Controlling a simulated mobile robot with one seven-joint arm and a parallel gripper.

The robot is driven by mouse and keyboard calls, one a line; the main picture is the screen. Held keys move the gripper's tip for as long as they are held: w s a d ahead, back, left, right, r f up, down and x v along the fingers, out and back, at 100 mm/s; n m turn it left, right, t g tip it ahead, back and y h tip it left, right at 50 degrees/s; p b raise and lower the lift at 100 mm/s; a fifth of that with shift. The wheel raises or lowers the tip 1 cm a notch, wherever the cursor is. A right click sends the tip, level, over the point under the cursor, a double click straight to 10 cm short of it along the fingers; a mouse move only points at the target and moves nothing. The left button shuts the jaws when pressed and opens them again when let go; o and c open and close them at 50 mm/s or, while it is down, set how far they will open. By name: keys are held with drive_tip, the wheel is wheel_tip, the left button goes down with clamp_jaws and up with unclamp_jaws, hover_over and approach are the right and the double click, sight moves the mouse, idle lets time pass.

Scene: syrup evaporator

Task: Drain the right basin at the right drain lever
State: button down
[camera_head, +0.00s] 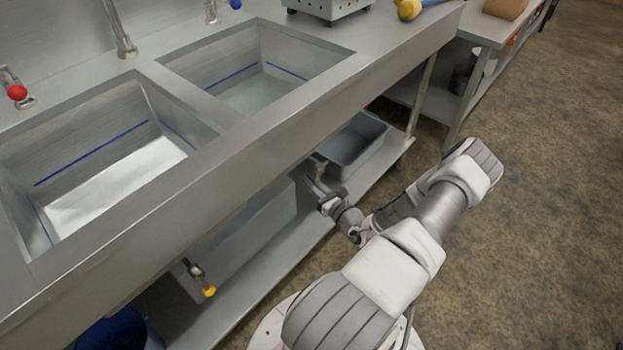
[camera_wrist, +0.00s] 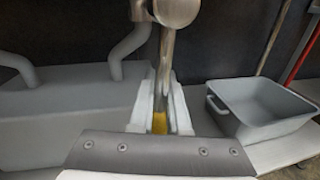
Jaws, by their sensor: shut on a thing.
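The right basin (camera_head: 212,66) is sunk in the steel counter and holds shallow liquid (camera_head: 255,93), its surface below the blue wall line. My gripper (camera_head: 319,178) is under the counter's front edge, below the right basin. In the wrist view my gripper (camera_wrist: 162,92) is shut on the right drain lever (camera_wrist: 159,122), a metal bar with a yellow tip between the two pale fingers. The lever hangs from a metal drain pipe (camera_wrist: 176,10). In the head view my gripper and arm hide most of the lever.
The left basin (camera_head: 80,130) also holds liquid. Its yellow-tipped drain lever (camera_head: 209,291) is under the counter at the left. A grey tub (camera_head: 383,150) stands on the lower shelf right of my gripper. A blue bucket (camera_head: 112,328) is at lower left. Open floor lies right.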

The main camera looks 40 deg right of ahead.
drive_tip(key=a+r+m+g+y+p, duration=0.2)
drive_tip(key=a+r+m+p, duration=0.3)
drive_tip(key=a+m+p, duration=0.3)
drive_tip(key=shift+s+a+r+m+y+p, duration=0.2)
drive_tip(key=shift+s+m+y+p, duration=0.25)
drive_tip(key=shift+m+p, duration=1.8)
drive_tip(key=shift+m+b, duration=0.45)
drive_tip(key=shift+m, duration=0.1)
drive_tip(key=c, duration=0.9)
unclamp_jaws()
drive_tip(key=shift+r, duration=0.1)
drive_tip(key=shift+o, duration=0.2)
drive_tip(key=shift+d+r, duration=0.1)
drive_tip(key=shift+d, duration=0.1)
drive_tip(key=s+r+p, duration=0.1)
drive_tip(key=s+r, duration=0.2)
drive_tip(key=s, duration=1.4)
drive_tip(key=shift+d+r+p, duration=0.2)
drive_tip(key=shift+d+p, duration=0.2)
